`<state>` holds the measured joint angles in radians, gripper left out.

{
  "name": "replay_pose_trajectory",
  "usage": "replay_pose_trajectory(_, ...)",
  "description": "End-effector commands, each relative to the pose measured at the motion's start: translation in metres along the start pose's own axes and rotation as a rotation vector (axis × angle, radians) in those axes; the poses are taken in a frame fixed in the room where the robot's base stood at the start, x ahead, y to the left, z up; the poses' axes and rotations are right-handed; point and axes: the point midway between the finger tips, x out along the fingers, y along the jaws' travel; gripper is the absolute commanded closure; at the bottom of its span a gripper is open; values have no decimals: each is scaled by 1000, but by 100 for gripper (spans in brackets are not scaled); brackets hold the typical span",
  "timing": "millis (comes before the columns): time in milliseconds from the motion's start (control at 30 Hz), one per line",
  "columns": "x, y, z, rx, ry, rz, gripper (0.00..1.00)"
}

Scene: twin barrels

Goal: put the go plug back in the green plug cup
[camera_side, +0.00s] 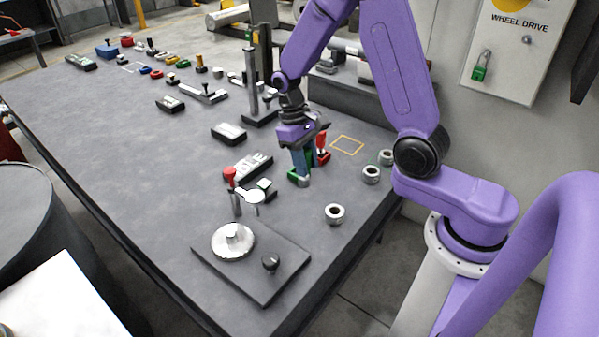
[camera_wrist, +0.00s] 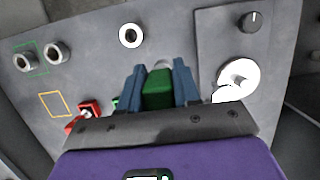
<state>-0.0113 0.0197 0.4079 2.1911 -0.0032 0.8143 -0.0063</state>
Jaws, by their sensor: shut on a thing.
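My gripper (camera_side: 302,174) points down at the right part of the bench, over the green plug cup (camera_side: 292,177). In the wrist view its two blue fingers (camera_wrist: 158,76) are shut on a green block (camera_wrist: 158,90), which looks like the go plug. A bit of grey shows just past the block's far end. In the side view the fingers hide the plug and part of the green cup, so I cannot tell whether the plug is inside the cup or just above it. A sliver of green (camera_wrist: 115,103) shows left of the fingers in the wrist view.
A red plug (camera_side: 321,141) stands in a red cup (camera_side: 323,157) close beside the gripper. A plate with a silver disc (camera_side: 233,241) and black knob (camera_side: 271,263) lies at the front.

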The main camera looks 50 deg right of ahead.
Motion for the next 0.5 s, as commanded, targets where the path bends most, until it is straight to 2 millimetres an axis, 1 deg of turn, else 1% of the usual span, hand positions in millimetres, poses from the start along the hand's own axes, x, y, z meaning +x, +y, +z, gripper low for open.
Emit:
replay_pose_trajectory(67,-1,5,-8,2,1,-1,100)
replay_pose_trajectory(167,-2,16,-24,3,2,-2,100)
replay_pose_trajectory(267,-2,34,-48,3,2,-3,100)
replay_pose_trajectory(400,-1,65,-81,2,2,-4,100)
replay_pose_trajectory(500,2,88,-101,1,1,-4,100)
